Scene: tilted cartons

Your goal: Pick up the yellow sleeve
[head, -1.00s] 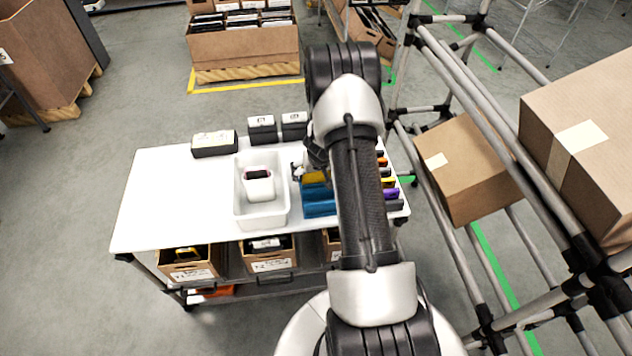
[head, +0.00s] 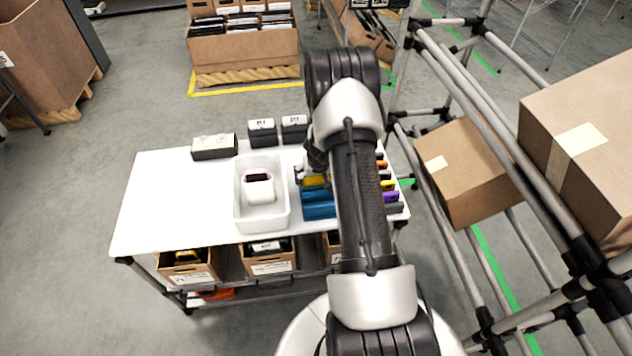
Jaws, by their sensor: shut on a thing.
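A yellow sleeve (head: 314,181) shows at the left end of the blue holder (head: 319,208) on the white table. My gripper (head: 311,175) is at this sleeve and is shut on it. The gripper is small in the head view and partly hidden by my own arm. I cannot tell whether the sleeve is lifted clear of the holder. Another yellow piece (head: 388,185) shows to the right of my arm, among other coloured sleeves.
A white bin (head: 243,212) with a white item (head: 259,188) in it stands left of the holder. Dark boxes (head: 262,132) line the table's back. The table's left part is clear. A pipe rack with a tilted carton (head: 466,170) stands at the right.

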